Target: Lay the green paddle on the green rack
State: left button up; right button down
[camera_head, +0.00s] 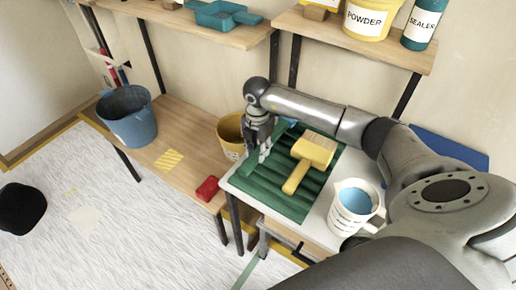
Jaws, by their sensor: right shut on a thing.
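My right gripper (258,137) comes in from the right and points down over the far left part of the green rack. It is shut on the green paddle (257,158), which shows as a short green piece below the fingers. The rest of the paddle is hidden or blends with the rack. The ribbed green rack (268,188) lies on a white-topped table. I cannot tell whether the paddle touches the rack. My left gripper is not in view.
A yellow brush (314,150) lies on the rack's right part. A white measuring jug (352,207) with blue liquid stands at its right. A yellow bucket (230,135) is behind the gripper, a red block (207,188) to the left. A blue bucket (128,117) stands further left.

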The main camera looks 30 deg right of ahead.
jog(key=shift+f, duration=0.5)
jog(key=c, duration=1)
grip_release()
jog(key=shift+r, duration=0.1)
notch_tip(320, 180, up, 12)
